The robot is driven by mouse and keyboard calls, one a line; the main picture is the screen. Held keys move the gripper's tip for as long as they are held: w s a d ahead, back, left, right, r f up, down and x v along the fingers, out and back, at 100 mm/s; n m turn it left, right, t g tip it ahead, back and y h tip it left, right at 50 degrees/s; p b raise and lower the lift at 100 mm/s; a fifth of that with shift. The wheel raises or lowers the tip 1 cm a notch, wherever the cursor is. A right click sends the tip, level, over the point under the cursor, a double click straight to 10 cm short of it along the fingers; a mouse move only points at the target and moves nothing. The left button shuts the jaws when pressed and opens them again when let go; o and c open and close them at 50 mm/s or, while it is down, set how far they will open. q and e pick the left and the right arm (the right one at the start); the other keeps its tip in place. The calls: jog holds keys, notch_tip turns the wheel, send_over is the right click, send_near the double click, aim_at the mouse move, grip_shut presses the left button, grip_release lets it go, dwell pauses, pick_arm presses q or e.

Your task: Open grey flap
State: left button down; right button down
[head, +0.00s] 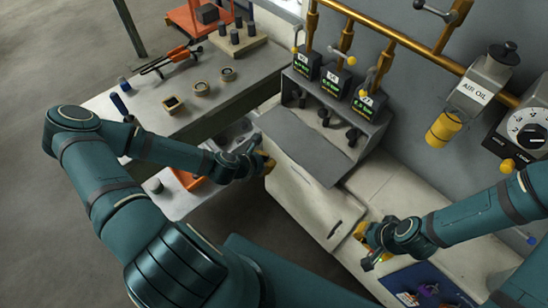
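The grey flap (300,147) is a flat grey panel in front of the grey box with three displays (340,104). It slopes outward and down from the box's front edge, over a pale cabinet (305,197). Dark knobs show in the open front above it. My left gripper (267,163) has yellow fingertips and is by the flap's lower left corner; I cannot tell whether it touches or how far its fingers are apart. My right gripper (366,238) is low at the right of the cabinet, away from the flap; its finger opening is unclear.
A workbench (225,100) at the left holds rings, tongs and dark cylinders. Brass pipes (400,38), an air oil unit (478,90) and a dial (527,130) are on the wall at right. A blue tray (425,285) with small parts is at lower right.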

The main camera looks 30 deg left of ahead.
pick_arm(q)
jog(key=shift+s+r, duration=0.15)
jog(key=s+d+m+g, duration=0.3)
jog(key=d+m, duration=0.4)
jog(key=m, duration=0.7)
jog(key=s+d+m+g, duration=0.4)
jog(key=s+d+m, duration=0.2)
jog(key=m, duration=0.9)
jog(key=shift+d+r+h, duration=0.25)
jog(key=shift+d+h, duration=0.05)
jog(key=shift+d, duration=0.65)
jog(key=c, duration=1.3)
grip_release()
jog(key=shift+s+r+m+g, duration=0.15)
jog(key=shift+m+g, duration=0.15)
jog(key=shift+m, duration=0.3)
jog(key=shift+c, duration=0.2)
